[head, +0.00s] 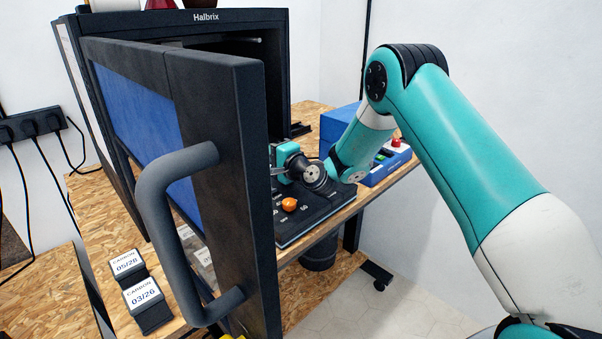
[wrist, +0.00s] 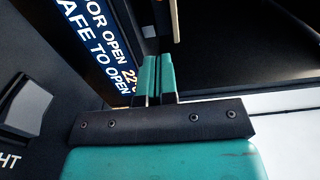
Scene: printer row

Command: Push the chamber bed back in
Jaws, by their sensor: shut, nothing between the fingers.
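The printer (head: 205,17), marked Halbrix, stands on a chipboard bench with its door (head: 225,190) swung open toward me. The door hides much of the chamber, and I cannot make out the chamber bed with certainty in the head view. My gripper (head: 284,155) is partly hidden behind the door's edge, above the black control panel (head: 330,205) at the printer's front. In the wrist view my gripper (wrist: 158,75) is shut and empty, its teal fingers together. Beyond the fingers is a dark surface (wrist: 240,50); I cannot tell whether it is the bed.
The door's grey handle (head: 160,215) juts toward me. An orange knob (head: 289,204) sits on the panel. A lit display (wrist: 100,30) shows door-open text beside my fingers. A blue box (head: 345,125) stands behind my arm. Two carbon-labelled blocks (head: 142,294) lie at left.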

